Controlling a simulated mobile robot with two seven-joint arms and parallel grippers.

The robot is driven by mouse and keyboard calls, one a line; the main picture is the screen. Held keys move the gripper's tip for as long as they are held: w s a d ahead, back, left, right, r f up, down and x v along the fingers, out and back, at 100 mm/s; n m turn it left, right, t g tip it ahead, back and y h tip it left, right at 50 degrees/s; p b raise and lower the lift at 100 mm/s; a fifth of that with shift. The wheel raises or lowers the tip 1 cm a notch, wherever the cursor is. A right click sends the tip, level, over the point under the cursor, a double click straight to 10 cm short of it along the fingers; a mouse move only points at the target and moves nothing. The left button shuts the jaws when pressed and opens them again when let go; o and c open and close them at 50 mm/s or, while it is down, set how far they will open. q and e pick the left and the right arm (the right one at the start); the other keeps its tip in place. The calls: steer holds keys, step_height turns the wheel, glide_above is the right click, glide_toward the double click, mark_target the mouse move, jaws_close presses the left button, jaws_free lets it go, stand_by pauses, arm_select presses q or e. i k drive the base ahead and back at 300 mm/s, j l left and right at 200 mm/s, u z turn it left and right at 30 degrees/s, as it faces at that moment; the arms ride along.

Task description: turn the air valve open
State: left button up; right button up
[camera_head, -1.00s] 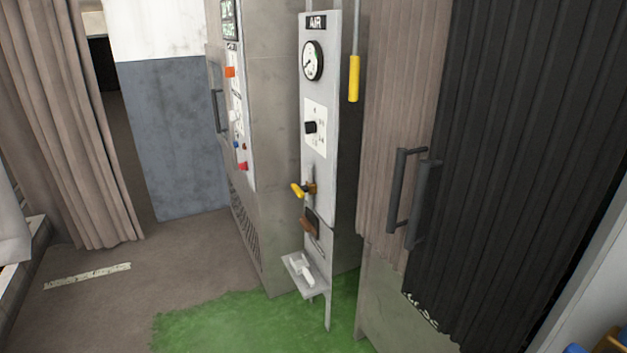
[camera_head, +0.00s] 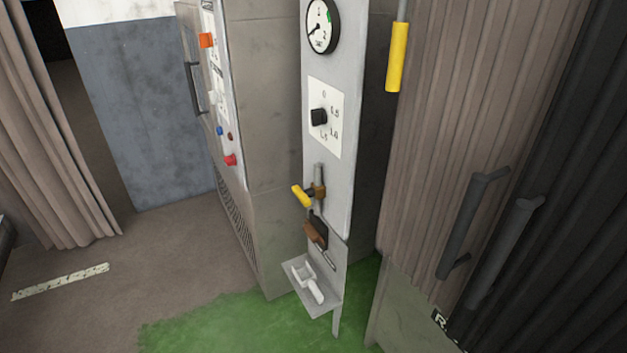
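The air valve (camera_head: 316,193) is on the lower part of a narrow grey upright panel (camera_head: 349,60). It has a brassy body on a short grey pipe and a yellow-ended lever (camera_head: 301,196) that points left and slightly up from the valve. Above it on the panel are a black knob (camera_head: 318,117) on a white numbered plate and a round pressure gauge (camera_head: 322,26) whose needle points to the lower left. Neither of my grippers shows in the head view.
A small shelf (camera_head: 328,305) with a white tool juts from the panel's foot, below a brown-handled item (camera_head: 315,232). A grey cabinet (camera_head: 270,130) stands left. A yellow hanging handle (camera_head: 397,57) and bellows curtains with dark handles are right. Floor at left is open.

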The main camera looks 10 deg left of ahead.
mark_target(304, 195)
steer(key=i+j+z, duration=0.2)
steer(key=i+j, duration=0.25)
steer(key=i+j+z, duration=0.15)
steer(key=i+j, duration=0.3)
steer(key=j, duration=0.1)
